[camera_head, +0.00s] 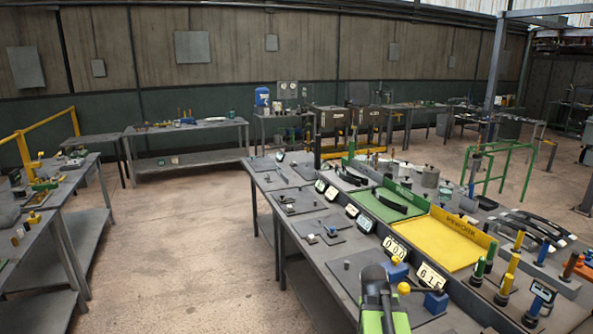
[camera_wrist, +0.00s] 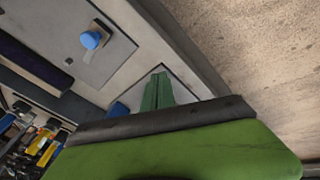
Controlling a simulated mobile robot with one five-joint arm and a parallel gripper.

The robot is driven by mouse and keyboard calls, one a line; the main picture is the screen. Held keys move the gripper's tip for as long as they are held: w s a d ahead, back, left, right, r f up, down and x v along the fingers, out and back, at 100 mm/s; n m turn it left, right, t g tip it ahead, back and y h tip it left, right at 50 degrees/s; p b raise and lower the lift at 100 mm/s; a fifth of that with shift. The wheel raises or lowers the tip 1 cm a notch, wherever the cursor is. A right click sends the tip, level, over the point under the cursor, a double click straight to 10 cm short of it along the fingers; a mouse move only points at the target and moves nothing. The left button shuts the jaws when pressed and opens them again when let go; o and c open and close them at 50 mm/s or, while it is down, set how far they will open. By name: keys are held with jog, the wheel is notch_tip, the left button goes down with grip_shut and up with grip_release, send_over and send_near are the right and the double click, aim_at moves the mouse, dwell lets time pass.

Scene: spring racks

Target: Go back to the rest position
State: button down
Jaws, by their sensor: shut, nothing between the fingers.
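My gripper shows in the wrist view as two green fingers (camera_wrist: 158,78) pressed together, with no gap and nothing between them. They stick out past a dark band and a broad green body. They appear over the grey bench top near its edge, not holding anything. In the head view my green and dark arm (camera_head: 382,312) rises at the bottom edge, in front of the bench. The fingertips cannot be made out clearly there.
The long grey bench carries a yellow tray (camera_head: 448,240), a green tray (camera_head: 388,206), number displays (camera_head: 431,278) and blue blocks (camera_head: 435,302). A blue knob (camera_wrist: 91,40) stands on a plate in the wrist view. Open floor (camera_head: 185,240) lies left of the bench.

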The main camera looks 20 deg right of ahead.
jog(key=w+a+f+n+g+y, duration=0.1)
jog(key=a+n+y, duration=0.2)
jog(key=a, duration=2.8)
jog(key=n, duration=0.2)
jog(key=shift+w+a+f+n+y, duration=0.2)
jog(key=shift+w+a+n+y, duration=0.1)
jog(key=shift+w+y, duration=0.1)
